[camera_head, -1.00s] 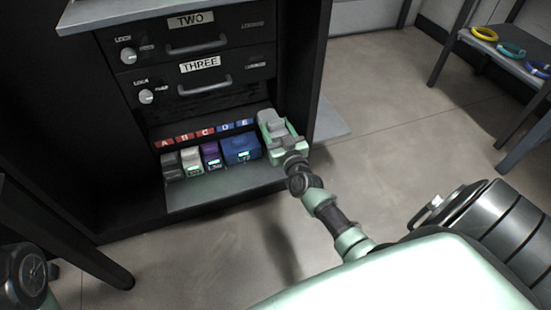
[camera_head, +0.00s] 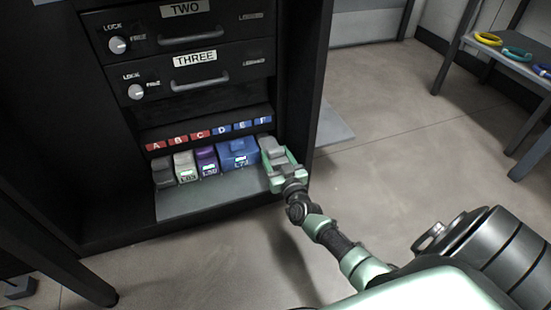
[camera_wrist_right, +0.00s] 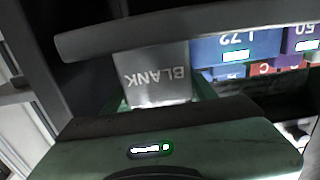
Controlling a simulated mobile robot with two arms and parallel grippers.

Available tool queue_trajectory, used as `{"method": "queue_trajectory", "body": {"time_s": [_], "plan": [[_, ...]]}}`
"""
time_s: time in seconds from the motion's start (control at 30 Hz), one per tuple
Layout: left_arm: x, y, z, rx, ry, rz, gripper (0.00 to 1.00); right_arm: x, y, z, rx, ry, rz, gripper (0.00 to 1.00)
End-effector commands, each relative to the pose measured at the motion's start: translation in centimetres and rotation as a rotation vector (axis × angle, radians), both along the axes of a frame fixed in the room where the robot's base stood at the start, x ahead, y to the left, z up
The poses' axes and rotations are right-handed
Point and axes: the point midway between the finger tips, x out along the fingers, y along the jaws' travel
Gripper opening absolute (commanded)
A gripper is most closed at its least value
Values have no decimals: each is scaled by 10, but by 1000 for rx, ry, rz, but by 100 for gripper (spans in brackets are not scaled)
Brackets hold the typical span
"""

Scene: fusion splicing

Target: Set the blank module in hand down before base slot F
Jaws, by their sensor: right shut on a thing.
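The grey blank module (camera_wrist_right: 158,78) is in my right gripper (camera_head: 273,152). In the right wrist view its lettering BLANK reads upside down, with a dark finger bar across it. In the head view the gripper is at the right end of the module row, just in front of the blue F label (camera_head: 263,120) that marks base slot F. It is close beside the wide blue module (camera_head: 238,152), which also shows in the wrist view (camera_wrist_right: 236,45). Whether the blank module touches the shelf is hidden. My left gripper is not in view.
Grey, white-grey and purple modules (camera_head: 206,160) stand left of the blue one, under labels A to C. The grey shelf (camera_head: 205,193) is bare in front of them. The cabinet's dark side wall (camera_head: 305,75) is close to the right of my gripper. Drawers (camera_head: 195,75) are above.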

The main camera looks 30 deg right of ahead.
Motion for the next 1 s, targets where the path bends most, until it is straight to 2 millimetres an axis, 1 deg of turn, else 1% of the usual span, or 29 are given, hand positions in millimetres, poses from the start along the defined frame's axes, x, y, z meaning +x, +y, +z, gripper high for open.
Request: {"method": "queue_trajectory", "body": {"time_s": [0.13,0.27,0.3,0.33,0.37,0.63,0.73,0.87,0.93,0.97,1.0], "plan": [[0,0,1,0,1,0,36,0,0,2,0,-2,0,12],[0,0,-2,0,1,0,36,0,0,-3,0,-1,0,12],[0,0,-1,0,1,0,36,0,0,-2,0,0,0,67],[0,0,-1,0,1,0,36,0,0,-2,0,0,0,76],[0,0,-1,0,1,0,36,0,0,-2,0,0,0,78],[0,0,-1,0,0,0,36,0,0,-1,0,0,0,78],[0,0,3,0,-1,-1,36,-1,1,3,0,0,0,78],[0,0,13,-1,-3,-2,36,-19,5,4,-1,5,1,78],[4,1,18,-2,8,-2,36,-33,8,5,0,4,1,78],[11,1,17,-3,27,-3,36,-39,10,5,0,5,2,78],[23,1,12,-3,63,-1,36,-48,12,5,-1,5,1,78]]}}
